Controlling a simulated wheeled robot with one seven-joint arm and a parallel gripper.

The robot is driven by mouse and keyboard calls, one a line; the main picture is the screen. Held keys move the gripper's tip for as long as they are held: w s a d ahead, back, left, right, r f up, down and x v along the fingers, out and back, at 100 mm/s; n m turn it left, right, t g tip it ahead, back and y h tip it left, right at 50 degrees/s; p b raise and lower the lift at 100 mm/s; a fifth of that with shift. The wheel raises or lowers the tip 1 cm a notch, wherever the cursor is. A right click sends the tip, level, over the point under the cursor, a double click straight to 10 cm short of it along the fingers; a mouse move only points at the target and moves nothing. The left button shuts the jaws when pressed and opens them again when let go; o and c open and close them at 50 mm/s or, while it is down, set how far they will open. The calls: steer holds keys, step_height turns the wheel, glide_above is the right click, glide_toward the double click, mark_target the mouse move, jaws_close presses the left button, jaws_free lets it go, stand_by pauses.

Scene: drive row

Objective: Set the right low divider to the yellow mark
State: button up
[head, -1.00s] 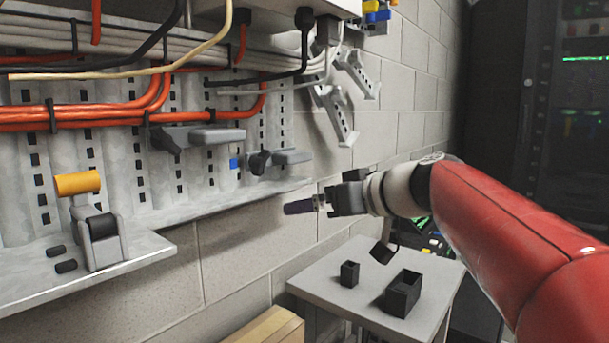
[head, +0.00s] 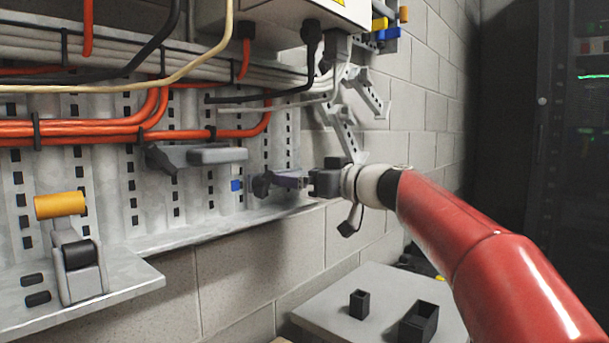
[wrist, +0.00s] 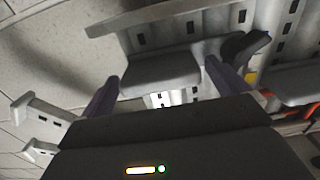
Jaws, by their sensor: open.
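The right low divider is a grey paddle with a dark knob (head: 262,186), low on the slotted panel. In the head view its paddle is mostly hidden by my gripper (head: 290,182). In the wrist view the grey paddle (wrist: 160,77) lies between the two purple fingers of my gripper (wrist: 165,88). The fingers are open, one on each side; I cannot tell whether either touches it. A small blue mark (head: 237,185) is on the panel just left of the knob. A small yellow patch (wrist: 250,78) shows beside the right finger in the wrist view.
Another grey divider (head: 217,155) stands to the left. Orange cables (head: 80,128) run above. A metal ledge (head: 200,228) runs below, with a yellow-topped clamp (head: 62,205) at left. White brackets (head: 345,130) hang at right. A table (head: 335,300) with black boxes stands below.

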steer(key=shift+r, duration=0.1)
steer(key=c, duration=1.4)
step_height(320, 180, up, 6)
steer(key=p, duration=0.2)
steer(key=shift+s+r+p, duration=0.1)
steer(key=shift+r+p, duration=0.15)
steer(key=shift+p, duration=0.05)
steer(key=o, duration=1.3)
steer(key=shift+o, duration=0.5)
steer(key=shift+f, duration=0.1)
steer(key=shift+s+d, duration=0.15)
steer(key=shift+d, duration=0.2)
steer(key=b+v, duration=0.2)
steer(key=v, duration=0.5)
